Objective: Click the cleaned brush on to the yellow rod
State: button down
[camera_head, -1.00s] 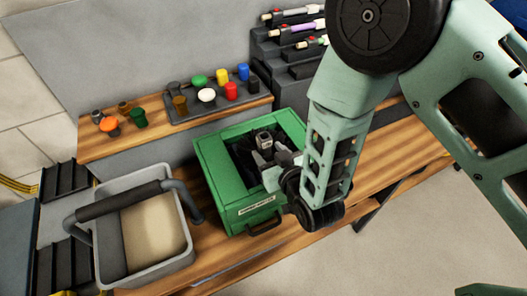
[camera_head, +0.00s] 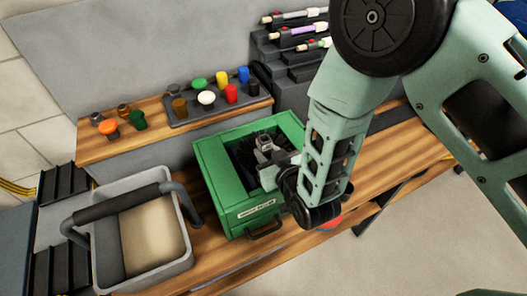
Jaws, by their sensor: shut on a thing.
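My gripper (camera_head: 264,146) reaches down into the open green box (camera_head: 212,185) in the middle of the bench. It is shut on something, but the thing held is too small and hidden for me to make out. Dark material lines the inside of the box around my fingers. Several rods lie on the stepped grey rack at the top, including a white one (camera_head: 298,14) and a purple one (camera_head: 300,30). I cannot make out a yellow rod; my arm covers part of the rack.
A grey tub (camera_head: 190,250) with a dark handle and tan contents stands left of the green box. An orange-topped piece (camera_head: 108,126) stands at the shelf's left. Bare wood lies right of my arm.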

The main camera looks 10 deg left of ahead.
aim_at(268, 138)
jog(key=shift+r+p, duration=1.5)
jog(key=shift+r, duration=1.55)
